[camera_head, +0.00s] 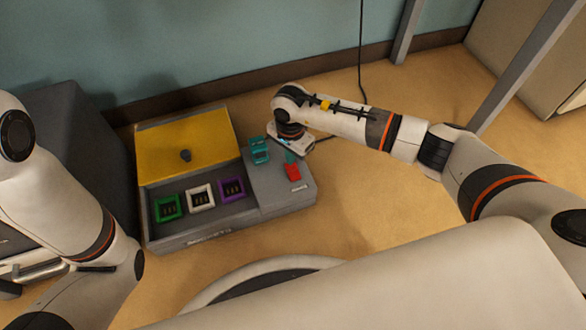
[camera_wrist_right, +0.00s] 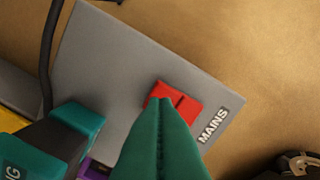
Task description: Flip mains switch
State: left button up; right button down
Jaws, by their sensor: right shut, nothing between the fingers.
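The red mains switch (camera_head: 293,173) is on the right part of a grey console (camera_head: 215,232). The switch's rocker position is not clear. My left arm shows at the left, but its gripper is not in view.
A teal block (camera_head: 259,150) stands left of the switch; it shows large in the right wrist view (camera_wrist_right: 75,135), with a black cable (camera_wrist_right: 50,50) nearby. The console has a yellow panel (camera_head: 200,135) and green, white and purple sockets. Tan floor right of it is clear.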

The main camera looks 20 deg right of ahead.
jog(key=shift+f+b, duration=0.7)
jog(key=shift+f, duration=0.2)
dwell(0.6)
jog(key=shift+r+p, duration=2.9)
jog(key=shift+r, duration=0.7)
jog(key=shift+f, duration=0.1)
